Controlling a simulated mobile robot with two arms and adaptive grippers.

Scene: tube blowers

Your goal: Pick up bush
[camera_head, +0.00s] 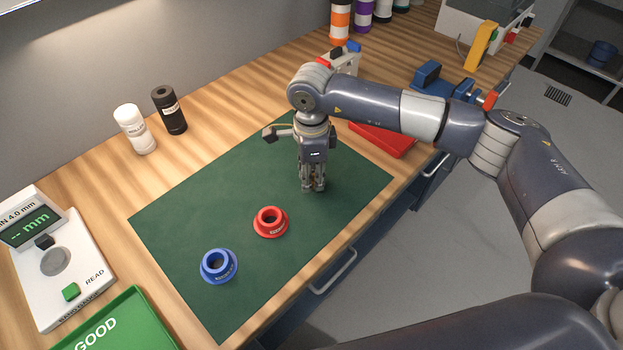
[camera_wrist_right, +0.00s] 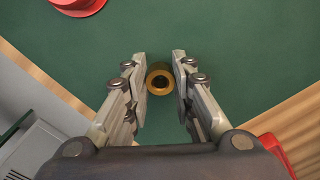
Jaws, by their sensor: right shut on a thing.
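The bush (camera_wrist_right: 160,78) is a small brass-coloured ring with a dark bore. It sits between the fingertips of my right gripper (camera_wrist_right: 159,85) in the wrist view, over the green mat (camera_wrist_right: 230,50). My right gripper (camera_head: 313,188) points down at the mat's right part in the head view and is shut on the bush. The gripper hides the bush in the head view, and I cannot tell whether it still touches the mat. My left gripper is not in view.
A red flanged ring (camera_head: 281,228) and a blue flanged ring (camera_head: 231,270) stand on the mat. A gauge (camera_head: 83,262) and green GOOD tray (camera_head: 130,322) are at left. White (camera_head: 135,130) and black (camera_head: 169,110) bottles stand behind. A red tray (camera_head: 385,140) is right of the gripper.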

